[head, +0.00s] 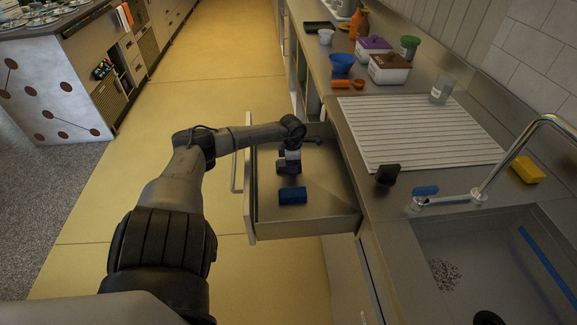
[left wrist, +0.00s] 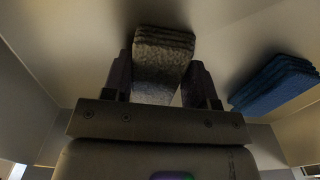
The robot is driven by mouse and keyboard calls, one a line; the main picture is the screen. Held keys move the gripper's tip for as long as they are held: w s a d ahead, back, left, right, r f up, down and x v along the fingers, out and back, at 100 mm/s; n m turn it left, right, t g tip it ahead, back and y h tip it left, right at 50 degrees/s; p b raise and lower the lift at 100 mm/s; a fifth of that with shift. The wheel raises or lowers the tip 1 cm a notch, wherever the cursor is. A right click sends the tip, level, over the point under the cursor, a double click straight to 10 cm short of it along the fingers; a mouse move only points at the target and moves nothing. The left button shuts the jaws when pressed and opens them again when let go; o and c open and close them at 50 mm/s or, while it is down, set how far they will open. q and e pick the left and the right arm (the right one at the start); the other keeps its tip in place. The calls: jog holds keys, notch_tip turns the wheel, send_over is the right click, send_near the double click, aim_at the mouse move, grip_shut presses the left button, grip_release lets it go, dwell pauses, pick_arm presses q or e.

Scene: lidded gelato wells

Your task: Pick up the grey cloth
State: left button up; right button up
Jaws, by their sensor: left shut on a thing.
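The grey cloth (left wrist: 162,62) is a folded, speckled pad in the left wrist view, lying between the two dark fingers. My left gripper (left wrist: 162,75) is shut on it, with the cloth's far end sticking out past the fingertips. In the head view my left gripper (head: 289,169) reaches down into the open drawer (head: 325,222) and hides most or all of the grey cloth. I cannot tell whether the cloth touches the drawer floor. My right gripper is not in view.
A folded blue cloth (head: 292,196) lies in the drawer beside the gripper; it also shows in the left wrist view (left wrist: 274,84). Drawer walls surround the gripper. The counter (head: 350,120) with a ribbed drainboard (head: 420,135), tap (head: 495,175) and sink lies right. Yellow floor is clear left.

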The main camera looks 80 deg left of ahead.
pick_arm(q)
jog(key=shift+c, duration=0.8)
jog(key=shift+r, duration=0.15)
notch_tip(320, 180, up, 8)
jog(key=p, duration=0.4)
jog(key=shift+r+p, duration=0.25)
jog(key=shift+p, duration=0.1)
jog(key=shift+r, duration=0.6)
